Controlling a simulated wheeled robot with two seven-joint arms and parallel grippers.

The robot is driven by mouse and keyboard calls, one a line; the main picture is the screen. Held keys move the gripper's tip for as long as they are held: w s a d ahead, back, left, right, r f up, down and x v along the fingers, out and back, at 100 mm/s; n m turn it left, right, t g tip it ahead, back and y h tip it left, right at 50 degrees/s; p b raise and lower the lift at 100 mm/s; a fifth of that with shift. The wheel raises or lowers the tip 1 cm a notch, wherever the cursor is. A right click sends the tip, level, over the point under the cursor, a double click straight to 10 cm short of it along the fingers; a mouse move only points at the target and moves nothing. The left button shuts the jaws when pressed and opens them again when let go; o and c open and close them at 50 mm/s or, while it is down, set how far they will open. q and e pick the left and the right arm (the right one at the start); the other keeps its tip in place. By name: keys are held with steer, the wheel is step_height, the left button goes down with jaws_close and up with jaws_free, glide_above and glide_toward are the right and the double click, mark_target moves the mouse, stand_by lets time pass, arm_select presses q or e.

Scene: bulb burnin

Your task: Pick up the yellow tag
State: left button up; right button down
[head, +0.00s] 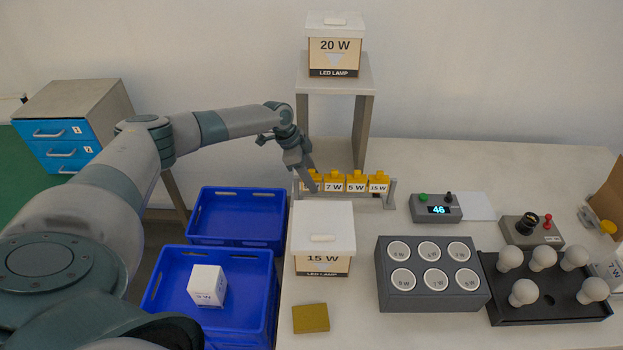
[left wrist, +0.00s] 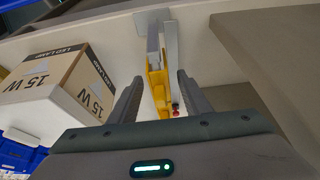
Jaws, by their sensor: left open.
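Several yellow tags with white wattage labels hang in a row on a small grey rack (head: 391,193) at the back of the table. The readable ones are the 7 W tag (head: 334,183), the 5 W tag (head: 356,183) and the 15 W tag (head: 378,184). A leftmost yellow tag (head: 311,184) is partly hidden by my left gripper (head: 308,178). In the left wrist view the open fingers of my left gripper (left wrist: 158,93) stand on either side of the yellow tags (left wrist: 156,78), seen edge-on. I cannot tell whether they touch. My right gripper is out of view.
A 15 W lamp box (head: 322,262) stands in front of the rack, and a shelf stand (head: 363,110) with a 20 W box (head: 334,55) rises behind it. Blue crates (head: 237,193) are at left. A socket block (head: 388,306) and bulb tray (head: 540,312) are at right.

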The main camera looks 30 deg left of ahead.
arm_select(q)
steer(key=shift+c, duration=0.6)
jaws_close()
steer(key=shift+r, duration=0.1)
steer(key=shift+r, duration=0.4)
step_height(320, 180, up, 8)
steer(key=b, duration=0.3)
steer(key=shift+r+b, duration=0.15)
steer(key=shift+b, duration=0.2)
steer(key=shift+r, duration=0.4)
